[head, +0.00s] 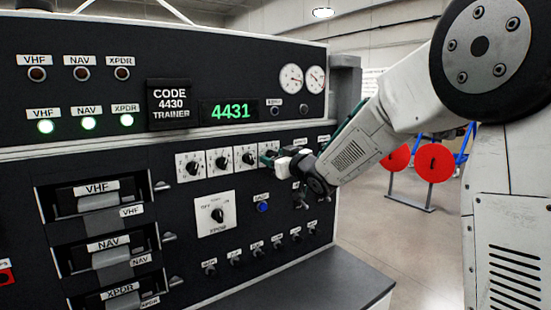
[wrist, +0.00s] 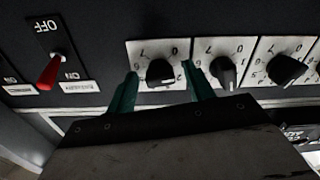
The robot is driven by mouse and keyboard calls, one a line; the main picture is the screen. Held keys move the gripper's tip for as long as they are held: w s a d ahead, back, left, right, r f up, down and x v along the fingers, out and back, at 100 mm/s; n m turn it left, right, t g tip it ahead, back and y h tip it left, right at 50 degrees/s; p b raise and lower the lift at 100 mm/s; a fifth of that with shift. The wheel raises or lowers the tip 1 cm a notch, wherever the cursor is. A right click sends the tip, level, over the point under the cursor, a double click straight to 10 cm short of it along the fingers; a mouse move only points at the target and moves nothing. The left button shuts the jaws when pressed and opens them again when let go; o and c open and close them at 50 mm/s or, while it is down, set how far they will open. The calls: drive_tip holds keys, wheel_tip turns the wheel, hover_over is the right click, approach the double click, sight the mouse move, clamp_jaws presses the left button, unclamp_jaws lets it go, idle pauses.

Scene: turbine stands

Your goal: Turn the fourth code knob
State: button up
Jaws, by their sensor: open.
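The fourth code knob (wrist: 160,72) is a black knob on a white dial plate, the leftmost dial in the upside-down wrist view. My gripper (wrist: 159,79) is open, with one green finger on each side of this knob. I cannot tell whether either finger touches it. In the head view my gripper (head: 270,159) is at the right end of the code knob row and hides most of the fourth knob. The green display (head: 230,111) reads 4431. The placard (head: 170,105) above the row reads CODE 4430 TRAINER.
The third code knob (wrist: 224,72) sits close beside one finger. A red toggle switch (wrist: 50,72) is on the other side, apart from the fingers. The XPDR rotary knob (head: 217,214) and a blue button (head: 263,207) are below the row. A grey ledge (head: 345,283) juts out at the bottom.

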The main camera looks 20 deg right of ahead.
drive_tip(key=c, duration=1)
drive_tip(key=shift+n, duration=3.9)
drive_tip(key=shift+f, duration=0.1)
drive_tip(key=o, duration=1)
